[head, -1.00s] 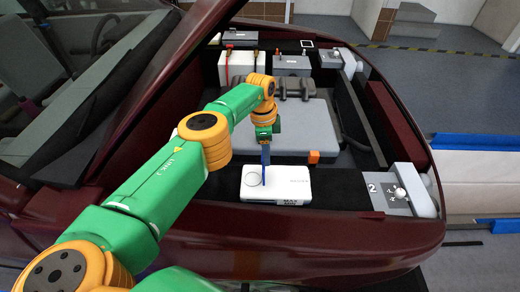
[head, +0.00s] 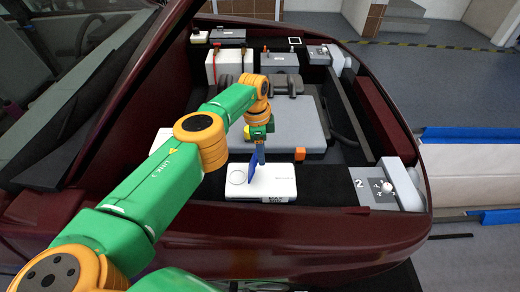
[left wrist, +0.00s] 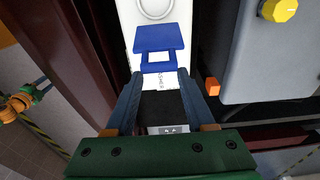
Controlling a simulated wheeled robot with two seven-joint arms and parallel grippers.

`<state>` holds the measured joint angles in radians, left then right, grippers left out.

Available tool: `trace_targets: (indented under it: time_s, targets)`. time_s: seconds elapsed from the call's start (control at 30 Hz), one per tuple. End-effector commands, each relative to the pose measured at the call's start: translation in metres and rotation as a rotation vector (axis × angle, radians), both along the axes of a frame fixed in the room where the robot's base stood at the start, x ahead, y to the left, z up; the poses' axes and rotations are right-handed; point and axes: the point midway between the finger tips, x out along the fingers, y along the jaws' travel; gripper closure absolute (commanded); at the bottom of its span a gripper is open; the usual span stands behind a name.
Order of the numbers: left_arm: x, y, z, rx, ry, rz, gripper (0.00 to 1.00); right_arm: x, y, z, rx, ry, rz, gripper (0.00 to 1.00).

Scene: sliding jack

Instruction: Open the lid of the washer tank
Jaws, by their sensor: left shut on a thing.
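The washer tank (head: 275,183) is a white box with a round opening ring on top, near the front of the engine bay. In the left wrist view the tank (left wrist: 132,15) shows at the top, with part of the ring. The blue lid (head: 256,170) stands tilted up from the tank's top, beside the ring. In the left wrist view the lid (left wrist: 160,34) is a bright blue plate with a frame-like part. My left gripper (head: 258,150) is above the tank, and its fingers (left wrist: 158,76) are shut on the lid. Their exact contact is partly hidden. My right gripper is out of view.
A large grey cover (head: 300,125) with an orange block (head: 300,154) lies behind the tank. A grey unit marked 2 (head: 370,188) with a round knob stands at right. The dark red car body rim (head: 300,230) borders the bay in front.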

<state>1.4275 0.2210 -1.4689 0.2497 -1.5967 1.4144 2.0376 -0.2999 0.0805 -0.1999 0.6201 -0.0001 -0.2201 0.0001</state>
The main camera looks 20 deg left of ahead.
Motion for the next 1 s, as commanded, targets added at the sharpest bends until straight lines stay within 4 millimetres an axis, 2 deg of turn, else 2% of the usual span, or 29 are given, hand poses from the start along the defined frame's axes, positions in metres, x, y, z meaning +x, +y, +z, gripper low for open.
trace_targets:
  time_s: [0.03, 0.07, 0.17, 0.47, 0.57, 0.7, 0.8, 0.87, 1.0]
  targets:
    - [-0.002, -0.003, -0.002, -0.009, 0.009, -0.004, 1.0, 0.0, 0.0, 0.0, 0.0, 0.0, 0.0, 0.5]
    - [-0.002, -0.003, -0.002, -0.009, 0.009, -0.004, 0.43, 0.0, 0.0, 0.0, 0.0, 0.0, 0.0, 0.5]
    - [-0.002, -0.003, -0.002, -0.007, 0.008, -0.003, 0.16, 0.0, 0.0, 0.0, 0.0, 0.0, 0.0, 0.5]
    - [-0.001, -0.001, 0.001, -0.003, 0.003, 0.0, 0.15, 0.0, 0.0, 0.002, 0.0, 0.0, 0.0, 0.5]
    - [-0.002, 0.0, 0.016, -0.002, 0.004, 0.0, 0.15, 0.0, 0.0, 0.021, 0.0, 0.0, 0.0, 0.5]
    - [-0.005, 0.001, 0.045, -0.003, 0.003, -0.003, 0.15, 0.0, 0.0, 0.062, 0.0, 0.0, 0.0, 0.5]
    - [-0.007, 0.001, 0.063, -0.002, 0.002, -0.004, 0.15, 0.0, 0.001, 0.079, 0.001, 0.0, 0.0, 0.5]
    - [-0.007, 0.001, 0.064, -0.003, -0.001, -0.004, 0.15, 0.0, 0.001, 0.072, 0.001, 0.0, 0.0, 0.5]
    - [-0.009, 0.001, 0.072, -0.003, 0.001, -0.003, 0.15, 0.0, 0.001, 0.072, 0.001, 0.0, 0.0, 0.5]
